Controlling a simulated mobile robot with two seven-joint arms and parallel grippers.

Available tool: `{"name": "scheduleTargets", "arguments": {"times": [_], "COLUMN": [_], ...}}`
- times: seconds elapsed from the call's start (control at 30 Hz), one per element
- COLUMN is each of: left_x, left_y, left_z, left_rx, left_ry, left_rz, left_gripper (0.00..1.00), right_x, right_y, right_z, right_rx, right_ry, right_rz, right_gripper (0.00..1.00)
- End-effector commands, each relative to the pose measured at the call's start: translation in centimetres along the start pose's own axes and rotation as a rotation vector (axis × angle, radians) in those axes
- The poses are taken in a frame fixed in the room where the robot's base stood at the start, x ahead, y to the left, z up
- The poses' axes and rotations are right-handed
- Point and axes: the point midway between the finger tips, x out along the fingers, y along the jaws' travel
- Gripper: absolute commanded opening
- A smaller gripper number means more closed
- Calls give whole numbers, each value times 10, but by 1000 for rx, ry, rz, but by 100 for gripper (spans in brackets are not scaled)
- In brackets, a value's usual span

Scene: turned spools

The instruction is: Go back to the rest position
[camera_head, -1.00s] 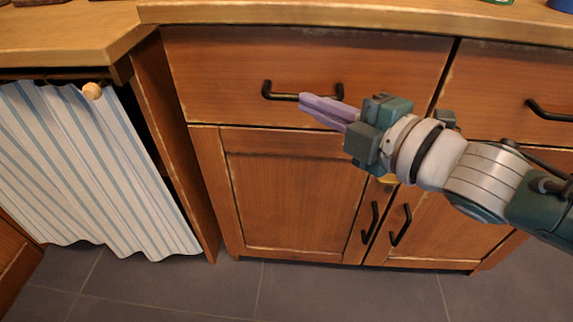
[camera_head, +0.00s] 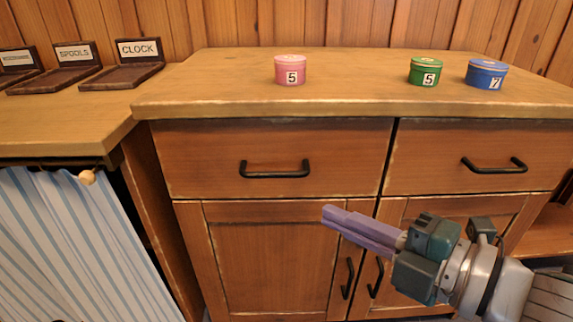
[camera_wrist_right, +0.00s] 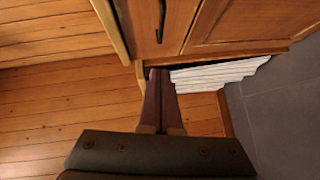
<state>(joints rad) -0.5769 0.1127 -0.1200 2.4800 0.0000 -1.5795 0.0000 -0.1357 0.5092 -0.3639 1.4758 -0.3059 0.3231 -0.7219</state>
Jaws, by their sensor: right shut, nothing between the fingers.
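My right gripper (camera_head: 335,217) is in front of the cabinet, its purple fingers together and pointing left, below the level of the drawers. It holds nothing. In the right wrist view its fingers (camera_wrist_right: 158,85) lie side by side, with a cabinet door and floor beyond them. The left drawer (camera_head: 265,155) and the right drawer (camera_head: 480,150) both look closed. The gripper is apart from the left drawer's handle (camera_head: 275,170). My left gripper is not in view.
On the cabinet top stand a pink tin (camera_head: 290,70), a green tin (camera_head: 425,72) and a blue tin (camera_head: 486,74). Labelled wooden stands, including CLOCK (camera_head: 135,62) and SPOOLS (camera_head: 75,65), are on the left counter. A striped curtain (camera_head: 70,240) hangs below it.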

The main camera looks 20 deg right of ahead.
Motion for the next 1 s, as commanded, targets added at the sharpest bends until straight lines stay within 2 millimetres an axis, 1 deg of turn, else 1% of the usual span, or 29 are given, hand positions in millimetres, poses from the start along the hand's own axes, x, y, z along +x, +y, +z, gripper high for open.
{"name": "scheduleTargets", "arguments": {"times": [0.07, 0.17, 0.27, 0.3, 0.33, 0.4, 0.47, 0.5, 0.57, 0.6, 0.67, 0.7, 0.77, 0.8, 0.87, 0.9, 0.97, 1.0], "left_x": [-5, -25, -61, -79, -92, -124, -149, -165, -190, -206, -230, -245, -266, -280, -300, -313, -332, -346], "left_y": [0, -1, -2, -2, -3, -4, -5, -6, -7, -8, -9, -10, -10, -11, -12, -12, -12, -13], "left_z": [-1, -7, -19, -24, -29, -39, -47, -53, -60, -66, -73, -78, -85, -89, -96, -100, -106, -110], "left_rx": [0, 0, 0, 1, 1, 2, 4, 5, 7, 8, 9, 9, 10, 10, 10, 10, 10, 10], "left_ry": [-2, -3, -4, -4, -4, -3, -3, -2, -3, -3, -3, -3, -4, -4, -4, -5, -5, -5], "left_rz": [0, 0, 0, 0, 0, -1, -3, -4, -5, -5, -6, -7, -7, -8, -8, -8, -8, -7], "left_gripper": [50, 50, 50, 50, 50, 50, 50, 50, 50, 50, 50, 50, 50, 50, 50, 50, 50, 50], "right_x": [-5, -9, -15, -20, -24, -37, -51, -62, -79, -92, -114, -128, -150, -165, -187, -203, -226, -233], "right_y": [5, 24, 60, 76, 88, 114, 134, 147, 165, 178, 195, 208, 225, 237, 255, 268, 288, 301], "right_z": [0, -3, -6, -7, -9, -12, -17, -21, -29, -36, -47, -55, -69, -78, -94, -104, -121, -127], "right_rx": [7, 62, 192, 263, 321, 465, 590, 672, 795, 875, 992, 1063, 1167, 1230, 1319, 1372, 1449, 1469], "right_ry": [-7, -50, -150, -203, -245, -349, -439, -497, -586, -644, -732, -789, -870, -924, -1002, -1054, -1132, -1157], "right_rz": [-1, -15, -50, -70, -87, -128, -167, -194, -236, -265, -311, -340, -386, -414, -460, -491, -536, -550], "right_gripper": [0, 0, 0, 0, 0, 0, 0, 0, 0, 0, 0, 0, 0, 0, 0, 0, 0, 0]}}
